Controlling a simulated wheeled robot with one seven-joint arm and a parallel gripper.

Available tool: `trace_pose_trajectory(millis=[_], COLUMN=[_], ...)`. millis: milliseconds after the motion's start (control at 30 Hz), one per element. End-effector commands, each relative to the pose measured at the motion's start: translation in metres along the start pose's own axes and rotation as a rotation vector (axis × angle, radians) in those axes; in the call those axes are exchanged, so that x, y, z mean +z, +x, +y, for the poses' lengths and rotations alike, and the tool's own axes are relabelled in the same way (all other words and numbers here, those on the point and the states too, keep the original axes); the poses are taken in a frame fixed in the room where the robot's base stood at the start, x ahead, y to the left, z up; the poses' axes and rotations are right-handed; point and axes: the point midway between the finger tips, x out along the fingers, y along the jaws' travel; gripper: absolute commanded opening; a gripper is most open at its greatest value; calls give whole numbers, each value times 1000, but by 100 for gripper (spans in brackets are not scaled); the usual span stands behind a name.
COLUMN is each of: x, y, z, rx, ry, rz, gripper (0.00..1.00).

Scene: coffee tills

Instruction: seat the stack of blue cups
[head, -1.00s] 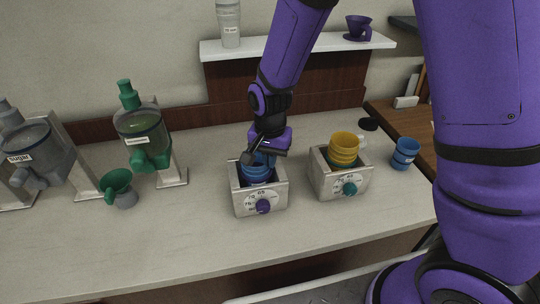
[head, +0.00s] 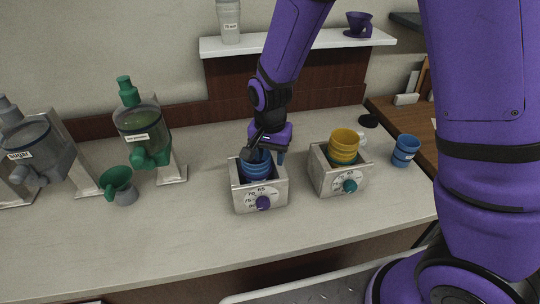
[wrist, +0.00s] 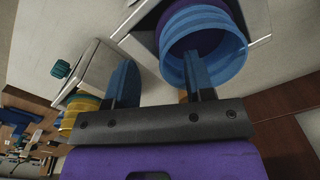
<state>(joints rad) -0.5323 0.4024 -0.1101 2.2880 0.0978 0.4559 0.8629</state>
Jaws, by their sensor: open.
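A stack of blue cups (head: 257,172) stands in the square metal box with the purple knob (head: 263,202). My gripper (head: 268,152) is open at the top of this stack. In the wrist view one fingertip overlaps the cup's near rim and the other is outside it, to the left; I cannot tell whether either touches. The gripper hides part of the stack's rim in the head view.
A second metal box with a teal knob (head: 350,186) holds yellow cups (head: 344,146). More blue cups (head: 405,151) stand on the counter at right. A green funnel (head: 117,180) and two dispensers are at left. The front counter is clear.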

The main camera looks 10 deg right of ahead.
Motion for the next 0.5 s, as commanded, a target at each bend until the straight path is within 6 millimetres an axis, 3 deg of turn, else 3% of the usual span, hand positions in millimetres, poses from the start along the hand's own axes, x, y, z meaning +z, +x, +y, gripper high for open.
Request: trace_pose_trajectory(millis=[500], x=[0], y=[-46], z=[-1], rx=[-4], ry=[0], rz=[2], gripper=[49])
